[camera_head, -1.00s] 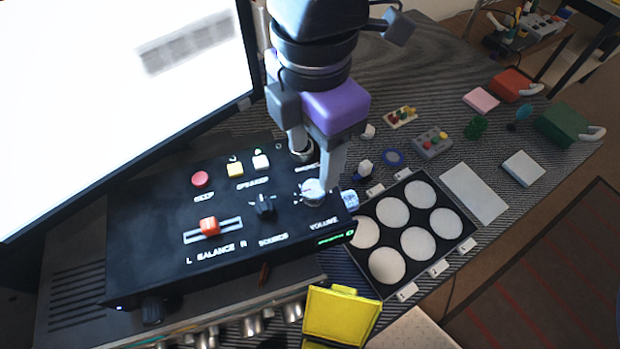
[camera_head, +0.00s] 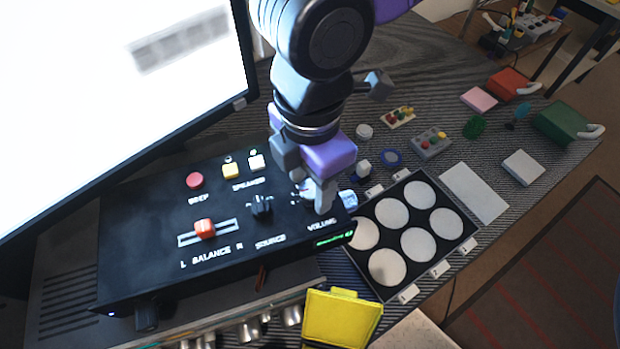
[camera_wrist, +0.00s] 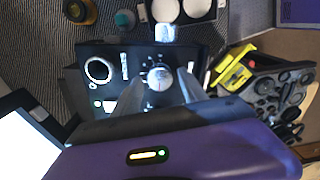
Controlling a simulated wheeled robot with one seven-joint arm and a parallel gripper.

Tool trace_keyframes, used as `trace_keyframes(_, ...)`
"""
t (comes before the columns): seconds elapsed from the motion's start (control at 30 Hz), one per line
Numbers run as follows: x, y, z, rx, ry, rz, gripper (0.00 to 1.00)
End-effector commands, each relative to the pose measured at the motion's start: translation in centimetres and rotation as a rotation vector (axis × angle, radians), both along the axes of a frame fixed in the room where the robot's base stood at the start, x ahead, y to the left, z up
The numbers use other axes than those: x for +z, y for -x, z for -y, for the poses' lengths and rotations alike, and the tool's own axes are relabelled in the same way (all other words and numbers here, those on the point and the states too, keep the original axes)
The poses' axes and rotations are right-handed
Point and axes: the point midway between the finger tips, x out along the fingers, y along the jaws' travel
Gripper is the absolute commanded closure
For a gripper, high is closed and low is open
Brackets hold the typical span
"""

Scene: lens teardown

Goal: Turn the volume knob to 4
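The black control box (camera_head: 140,235) carries a light round volume knob (camera_wrist: 159,77) at its right end, above the printed word VOLUME. In the wrist view the knob lies between my gripper's two grey fingers (camera_wrist: 160,84), one on each side. Narrow gaps seem to separate the fingers from the knob, so my gripper looks open around it. In the head view my gripper (camera_head: 315,200) stands over the knob and hides most of it. The knob's exact setting cannot be read.
The source knob (camera_head: 262,206), the orange balance slider (camera_head: 205,229) and the red beep button (camera_head: 195,180) are on the same panel. A monitor (camera_head: 120,100) stands behind at left. A tray of white discs (camera_head: 446,249) lies right, a yellow object (camera_head: 342,318) in front.

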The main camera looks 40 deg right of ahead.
Motion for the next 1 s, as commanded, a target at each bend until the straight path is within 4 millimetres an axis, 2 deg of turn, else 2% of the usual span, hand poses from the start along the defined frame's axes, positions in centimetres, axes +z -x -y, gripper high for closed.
trace_keyframes(0.03, 0.01, 0.0, 0.0, 0.0, 0.0, 0.0, 0.62)
trace_keyframes(0.23, 0.02, -0.01, -0.01, 0.0, 0.0, 0.0, 1.0)
trace_keyframes(0.63, 0.09, 0.0, -0.09, -0.068, -0.003, -0.001, 1.0)
trace_keyframes(1.0, 0.2, -0.09, -0.16, -0.356, -0.005, -0.002, 1.0)
